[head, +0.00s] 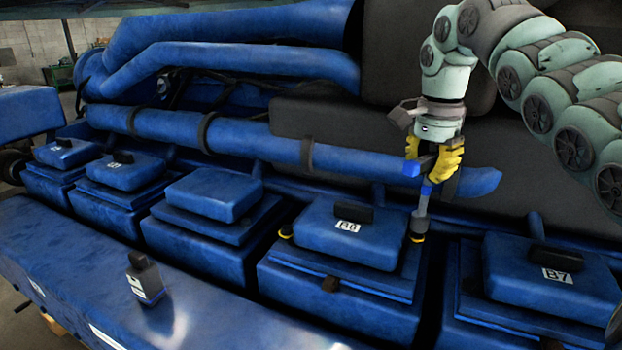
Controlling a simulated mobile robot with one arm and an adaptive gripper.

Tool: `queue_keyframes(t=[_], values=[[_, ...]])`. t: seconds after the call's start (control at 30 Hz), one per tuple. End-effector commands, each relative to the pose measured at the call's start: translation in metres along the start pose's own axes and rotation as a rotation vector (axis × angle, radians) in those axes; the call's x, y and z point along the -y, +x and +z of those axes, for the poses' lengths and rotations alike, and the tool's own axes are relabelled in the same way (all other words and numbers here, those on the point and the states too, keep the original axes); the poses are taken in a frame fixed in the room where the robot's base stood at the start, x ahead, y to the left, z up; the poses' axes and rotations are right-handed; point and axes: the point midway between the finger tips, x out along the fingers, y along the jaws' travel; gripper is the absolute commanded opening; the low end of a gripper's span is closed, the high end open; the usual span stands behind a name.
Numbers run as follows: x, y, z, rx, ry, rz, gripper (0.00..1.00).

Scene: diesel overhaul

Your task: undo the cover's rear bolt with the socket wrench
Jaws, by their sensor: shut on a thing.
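The blue cover (368,247) with a white label, which seems to read B6, sits right of centre in the head view. A dark handle stands on its top. My gripper (432,176), with yellow fingers, is above the cover's right rear corner, shut on the upper part of the socket wrench (421,207). The wrench is nearly upright, and its lower end is at a yellow-ringed spot (417,238) beside the cover. The bolt there is hidden, so I cannot tell whether the socket is seated. A yellow-ringed bolt (286,232) shows at the left, and a brown bolt (330,284) at the front.
A cover labelled B7 (560,278) is on the right; several similar covers run left. A long blue pipe (255,145) passes behind, close to my gripper. The air above the ledge is clear.

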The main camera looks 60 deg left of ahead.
Motion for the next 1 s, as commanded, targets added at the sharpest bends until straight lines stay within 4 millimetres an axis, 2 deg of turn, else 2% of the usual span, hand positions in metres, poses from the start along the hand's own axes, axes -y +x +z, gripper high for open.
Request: queue_keyframes(t=[0.47,0.6,0.8,0.83,0.93,1.0], values=[[0.0,0.019,0.0,0.0,0.001,-0.001,0.0],[-0.001,0.015,-0.001,0.0,-0.046,-0.002,0.0],[0.0,0.015,0.0,-0.001,-0.02,-0.001,0.0],[0.0,0.015,0.0,-0.001,-0.02,-0.001,0.1],[0.0,0.015,0.0,0.0,-0.02,-0.001,0.0],[0.0,0.015,0.0,0.0,-0.02,-0.001,0.0]])
